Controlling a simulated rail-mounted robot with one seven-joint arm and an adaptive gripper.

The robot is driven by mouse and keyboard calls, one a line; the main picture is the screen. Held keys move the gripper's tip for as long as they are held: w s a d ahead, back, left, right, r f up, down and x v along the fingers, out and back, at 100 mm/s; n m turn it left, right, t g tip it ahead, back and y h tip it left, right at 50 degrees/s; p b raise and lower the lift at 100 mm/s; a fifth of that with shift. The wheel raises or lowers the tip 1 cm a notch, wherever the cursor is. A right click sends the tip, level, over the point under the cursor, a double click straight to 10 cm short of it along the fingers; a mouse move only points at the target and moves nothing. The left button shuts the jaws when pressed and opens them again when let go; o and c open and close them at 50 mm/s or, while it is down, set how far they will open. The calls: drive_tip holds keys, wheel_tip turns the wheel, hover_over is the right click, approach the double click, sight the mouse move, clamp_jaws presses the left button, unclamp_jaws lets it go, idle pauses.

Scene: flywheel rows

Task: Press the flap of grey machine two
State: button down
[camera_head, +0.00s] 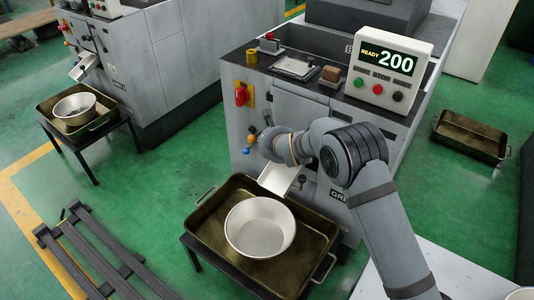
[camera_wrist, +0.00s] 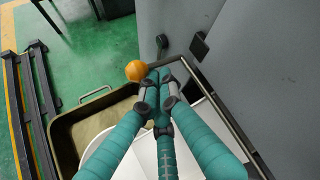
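A grey machine (camera_head: 300,110) with a "READY 200" display (camera_head: 387,62) stands in the middle of the head view. Its front label is partly hidden by my arm, so I cannot read its number. A white chute-like flap (camera_head: 278,179) juts from its front above a bowl. My gripper (camera_wrist: 160,74) has its teal fingers drawn together, with nothing visible between them. The tips are beside an orange ball knob (camera_wrist: 135,70) in the wrist view; I cannot tell whether they touch it. In the head view my wrist is just above the flap. White surfaces below the fingers are partly hidden.
A white bowl (camera_head: 260,228) sits in a brass-coloured tray (camera_head: 208,232) below the flap. Another grey machine (camera_head: 165,50) with its own chute, tray and bowl is at left. A dark rack (camera_head: 90,250) lies on the green floor. Another tray (camera_head: 470,137) is at right.

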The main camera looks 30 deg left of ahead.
drive_tip(key=shift+w+a+r+b, duration=0.15)
drive_tip(key=shift+r+b, duration=0.4)
drive_tip(key=shift+b, duration=0.4)
drive_tip(key=shift+a+r+b, duration=0.1)
drive_tip(key=shift+r+b, duration=0.4)
drive_tip(key=shift+b, duration=0.45)
drive_tip(key=shift+w+r, duration=0.1)
drive_tip(key=shift+r, duration=0.1)
drive_tip(key=d+r, duration=0.4)
drive_tip(key=d, duration=0.1)
drive_tip(key=w+d+r, duration=0.1)
drive_tip(key=d+r, duration=0.1)
drive_tip(key=r, duration=0.1)
drive_tip(key=shift+d+b, duration=0.2)
drive_tip(key=shift+b, duration=0.15)
drive_tip(key=shift+f, duration=0.1)
